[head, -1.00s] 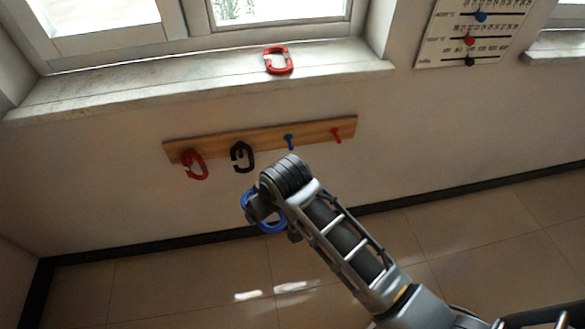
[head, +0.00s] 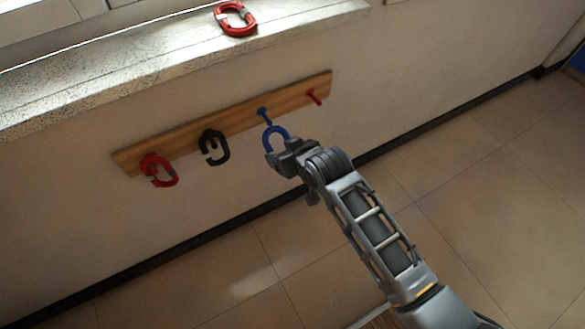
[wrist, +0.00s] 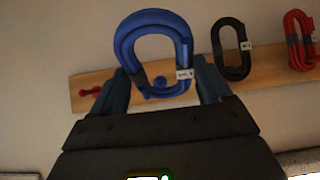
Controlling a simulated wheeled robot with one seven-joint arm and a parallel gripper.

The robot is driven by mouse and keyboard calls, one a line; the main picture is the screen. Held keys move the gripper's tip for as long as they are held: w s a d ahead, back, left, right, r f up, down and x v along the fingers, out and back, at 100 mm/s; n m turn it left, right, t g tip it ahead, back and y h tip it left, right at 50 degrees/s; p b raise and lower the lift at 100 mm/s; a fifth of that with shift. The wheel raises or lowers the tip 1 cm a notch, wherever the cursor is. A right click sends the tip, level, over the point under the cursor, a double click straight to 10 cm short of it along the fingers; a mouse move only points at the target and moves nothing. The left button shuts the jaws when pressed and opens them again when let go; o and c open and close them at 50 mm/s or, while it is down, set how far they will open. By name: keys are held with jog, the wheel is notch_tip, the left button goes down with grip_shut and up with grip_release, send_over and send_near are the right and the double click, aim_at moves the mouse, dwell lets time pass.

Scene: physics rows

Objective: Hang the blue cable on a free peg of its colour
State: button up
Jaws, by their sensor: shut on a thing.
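The blue cable (head: 277,133) is a coiled loop with a white tag, held up in front of the board. My gripper (head: 284,152) is shut on it, with a finger on each side in the wrist view (wrist: 165,92). The blue peg (head: 264,115) is bare in the head view, just above and left of the loop. In the wrist view the blue peg (wrist: 160,83) shows through the loop's opening. I cannot tell whether its tip has entered the loop.
The wooden board (head: 238,121) also carries a red cable (head: 158,170), a black cable (head: 213,147) and a bare red peg (head: 314,97). Another red cable (head: 236,18) lies on the windowsill (head: 180,58) above. The wall below the board is clear.

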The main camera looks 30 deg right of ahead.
notch_tip(320, 180, down, 5)
jog(key=d+t+b, duration=0.1)
jog(key=t+b, duration=0.9)
jog(key=b, duration=0.1)
jog(key=w+f+b, duration=0.1)
jog(key=w+b, duration=0.5)
jog(key=w, duration=0.4)
jog(key=shift+w+d+f+m+t, duration=0.2)
jog(key=shift+w+m+t, duration=0.1)
jog(key=shift+w, duration=0.1)
dwell(0.4)
dwell(0.7)
jog(key=o, duration=1)
